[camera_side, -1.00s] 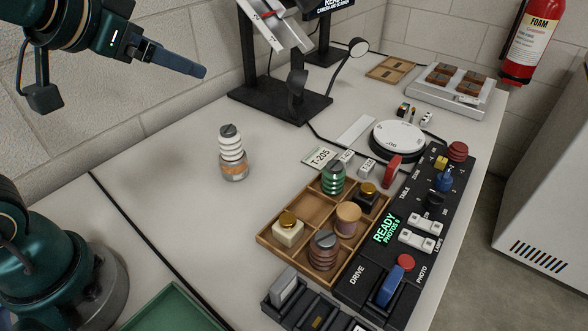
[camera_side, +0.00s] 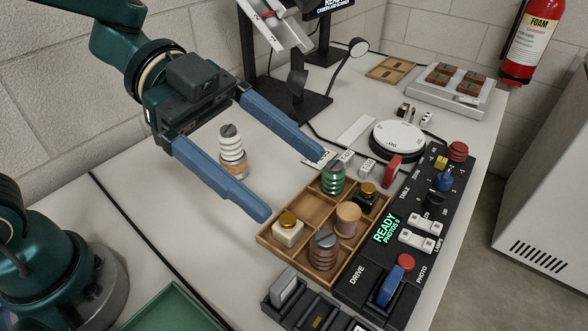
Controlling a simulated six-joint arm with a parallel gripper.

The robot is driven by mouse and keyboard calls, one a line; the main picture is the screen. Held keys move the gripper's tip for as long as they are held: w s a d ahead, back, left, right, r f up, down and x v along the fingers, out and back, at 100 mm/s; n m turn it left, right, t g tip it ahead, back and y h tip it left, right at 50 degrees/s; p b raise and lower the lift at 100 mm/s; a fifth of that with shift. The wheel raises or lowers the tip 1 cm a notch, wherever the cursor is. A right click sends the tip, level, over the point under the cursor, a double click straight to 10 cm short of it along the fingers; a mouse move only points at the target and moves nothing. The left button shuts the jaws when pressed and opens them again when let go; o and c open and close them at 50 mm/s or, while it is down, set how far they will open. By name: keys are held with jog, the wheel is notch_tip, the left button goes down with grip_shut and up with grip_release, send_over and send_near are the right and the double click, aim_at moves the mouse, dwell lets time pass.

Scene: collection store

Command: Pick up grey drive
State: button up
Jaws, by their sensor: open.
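A grey drive (camera_side: 284,285) stands upright in the left end of a black slotted rack (camera_side: 317,309) at the bottom of the side view. The rack's lower part is cut off by the frame edge. My gripper (camera_side: 293,187) is open and empty, its two blue fingers spread wide. It hangs in the air up and left of the wooden tray, apart from the grey drive, which lies lower in the picture.
A wooden tray (camera_side: 263,239) holding several small pieces lies just behind the rack. A striped white piece (camera_side: 231,144) stands behind my fingers. A blue drive (camera_side: 390,287) sits at the control panel's DRIVE slot. A green tray (camera_side: 166,312) is at lower left.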

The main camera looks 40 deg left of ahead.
aim_at(278, 277)
jog(key=shift+g, duration=0.5)
jog(key=f, duration=1.1)
jog(key=s+f, duration=0.1)
jog(key=f, duration=0.5)
jog(key=shift+s+f, duration=0.1)
jog(key=shift+d+f, duration=0.3)
jog(key=shift+d, duration=0.05)
jog(key=shift+x, duration=2.1)
grip_shut()
jog(key=shift+r, duration=0.2)
